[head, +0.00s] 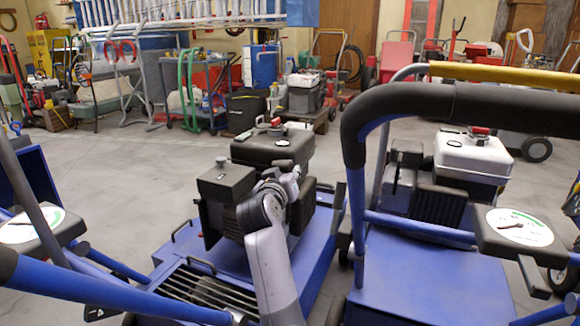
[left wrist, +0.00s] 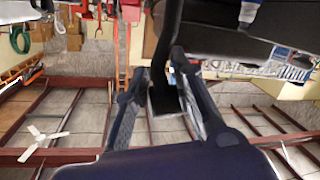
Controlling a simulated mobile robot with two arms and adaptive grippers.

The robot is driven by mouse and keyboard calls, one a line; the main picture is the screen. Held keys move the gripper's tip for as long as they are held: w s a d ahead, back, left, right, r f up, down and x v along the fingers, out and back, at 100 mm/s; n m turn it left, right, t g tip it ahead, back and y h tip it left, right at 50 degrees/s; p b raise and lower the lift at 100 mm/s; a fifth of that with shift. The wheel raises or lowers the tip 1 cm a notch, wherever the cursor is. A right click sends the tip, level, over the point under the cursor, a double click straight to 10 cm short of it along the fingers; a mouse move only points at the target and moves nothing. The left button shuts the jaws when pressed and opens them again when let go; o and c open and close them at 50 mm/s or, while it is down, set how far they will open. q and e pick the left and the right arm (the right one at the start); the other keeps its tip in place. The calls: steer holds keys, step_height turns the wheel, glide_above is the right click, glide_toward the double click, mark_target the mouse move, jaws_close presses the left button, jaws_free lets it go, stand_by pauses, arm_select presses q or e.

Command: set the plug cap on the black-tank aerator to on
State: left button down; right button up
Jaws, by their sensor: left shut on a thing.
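The black-tank aerator (head: 275,147) stands at the middle of the head view, on a blue deck. My left arm reaches up over its deck, and my left gripper (head: 284,186) is against the near side of its engine, mostly hidden by my own wrist. In the left wrist view my left gripper (left wrist: 157,75) has its two fingers on either side of a black piece, which looks like the plug cap (left wrist: 165,98) with a dark strip running up from it. The fingers are shut on it. Whether the cap is seated on the plug is hidden. My right gripper is not in view.
A white-tank aerator (head: 472,156) stands close on the right, its padded black handle (head: 450,108) reaching across. A round gauge (head: 520,227) is on its near side. Another gauge (head: 32,228) and blue tubes are at the left. The floor (head: 110,185) behind is clear.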

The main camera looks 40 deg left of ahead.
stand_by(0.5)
arm_select(q)
steer(key=c, duration=1.3)
jaws_free()
step_height(320, 180, up, 10)
steer(key=shift+c, duration=0.2)
